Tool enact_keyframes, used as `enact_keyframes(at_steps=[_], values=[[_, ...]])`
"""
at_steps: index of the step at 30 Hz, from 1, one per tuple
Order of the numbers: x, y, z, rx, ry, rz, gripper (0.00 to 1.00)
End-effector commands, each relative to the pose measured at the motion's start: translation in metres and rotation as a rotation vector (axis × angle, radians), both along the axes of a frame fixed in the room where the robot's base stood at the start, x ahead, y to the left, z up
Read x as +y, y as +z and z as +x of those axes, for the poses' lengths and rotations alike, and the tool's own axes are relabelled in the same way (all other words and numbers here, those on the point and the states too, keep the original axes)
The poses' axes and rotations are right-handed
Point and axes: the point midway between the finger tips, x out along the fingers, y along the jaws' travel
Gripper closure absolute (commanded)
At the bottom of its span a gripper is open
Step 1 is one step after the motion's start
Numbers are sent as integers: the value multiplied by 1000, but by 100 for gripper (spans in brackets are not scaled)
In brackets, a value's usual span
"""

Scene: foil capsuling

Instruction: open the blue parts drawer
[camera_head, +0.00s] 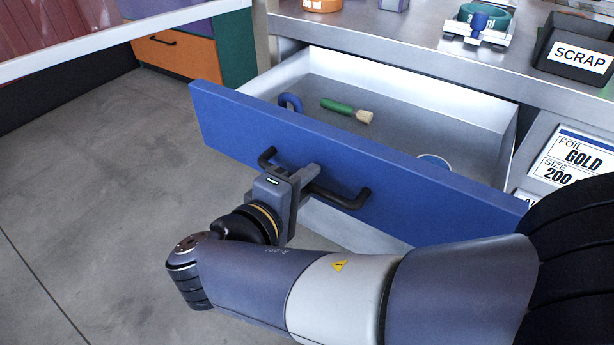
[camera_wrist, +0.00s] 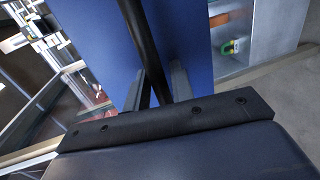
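The blue parts drawer (camera_head: 235,122) stands well out from the bench, with its grey inside showing in the head view. Its blue front also fills the middle of the wrist view (camera_wrist: 95,35). The black bar handle (camera_head: 352,200) runs across the front. My gripper (camera_head: 306,186) is at the middle of the handle, outside the front. In the wrist view the handle bar (camera_wrist: 140,32) passes between my two fingers, which look closed on it. The exact contact is partly hidden.
Inside the drawer lie a green-handled brush (camera_head: 345,109), a blue ring-shaped item (camera_head: 291,101) and a partly hidden round item (camera_head: 434,160). The bench top (camera_head: 395,45) above holds a black SCRAP bin (camera_head: 570,55). The floor (camera_head: 95,190) at left is clear.

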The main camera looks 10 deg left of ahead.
Motion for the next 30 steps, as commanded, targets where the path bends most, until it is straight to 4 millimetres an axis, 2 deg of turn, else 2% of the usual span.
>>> enact_keyframes(at_steps=[3,14,30], values=[[0,0,0,0,0,0,68],[3,2,-6,0,2,0,68],[35,20,-83,1,3,-1,68]])
